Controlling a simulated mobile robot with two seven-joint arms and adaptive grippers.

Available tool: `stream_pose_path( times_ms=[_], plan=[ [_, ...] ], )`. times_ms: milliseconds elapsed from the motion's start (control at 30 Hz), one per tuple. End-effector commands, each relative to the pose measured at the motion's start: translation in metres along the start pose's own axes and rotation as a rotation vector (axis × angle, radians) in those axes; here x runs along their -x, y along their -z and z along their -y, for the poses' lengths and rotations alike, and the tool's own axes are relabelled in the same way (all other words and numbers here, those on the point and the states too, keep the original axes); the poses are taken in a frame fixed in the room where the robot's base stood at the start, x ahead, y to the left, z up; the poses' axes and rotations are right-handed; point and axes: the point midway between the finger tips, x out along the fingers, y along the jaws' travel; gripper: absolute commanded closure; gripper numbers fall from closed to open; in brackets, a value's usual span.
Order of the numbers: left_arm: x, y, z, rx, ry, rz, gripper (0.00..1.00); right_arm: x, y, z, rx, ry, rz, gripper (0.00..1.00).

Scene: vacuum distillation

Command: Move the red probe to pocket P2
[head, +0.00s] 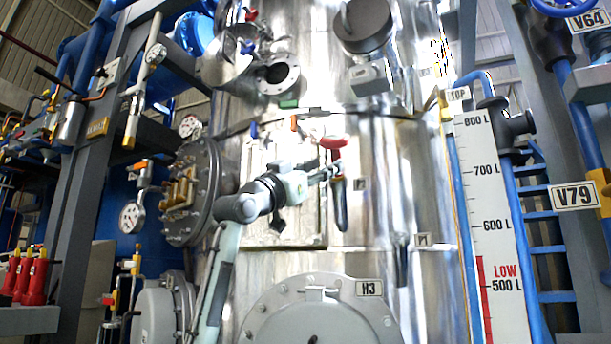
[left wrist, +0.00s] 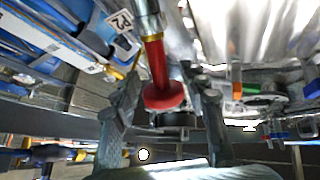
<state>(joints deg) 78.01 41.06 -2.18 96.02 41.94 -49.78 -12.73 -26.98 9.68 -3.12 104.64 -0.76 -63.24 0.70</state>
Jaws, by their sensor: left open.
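The red probe (head: 333,143) stands upright at the top of a dark pocket (head: 341,208) on the steel vessel wall. In the left wrist view the probe's red stem and round cap (left wrist: 164,97) stick out of a metal sleeve (left wrist: 149,20), beside a tag reading P2 (left wrist: 121,22). My left gripper (head: 328,173) is at the probe, just below its cap in the head view. In the left wrist view its open fingers (left wrist: 163,82) stand on both sides of the cap with gaps visible. My right gripper is not in view.
A second dark pocket (head: 401,262) sits lower right beside a tag reading P1 (head: 422,240). A flanged round cover (head: 190,190) is left of my arm, and hatch H3 (head: 318,318) is below. A level scale (head: 495,200) and blue pipes stand right.

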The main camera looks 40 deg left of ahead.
Motion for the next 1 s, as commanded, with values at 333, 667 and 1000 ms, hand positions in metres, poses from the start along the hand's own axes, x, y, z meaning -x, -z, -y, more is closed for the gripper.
stream_pose_path(
  times_ms=[333,667,1000],
  plan=[
    [0.066,-0.001,0.0,-0.002,0.0,0.002,0.56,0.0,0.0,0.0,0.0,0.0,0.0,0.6],
    [0.079,0.0,0.0,0.001,-0.001,0.0,0.56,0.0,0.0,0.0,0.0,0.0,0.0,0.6],
    [0.079,0.0,0.0,0.001,-0.001,0.0,0.56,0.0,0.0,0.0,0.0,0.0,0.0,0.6]
  ],
)
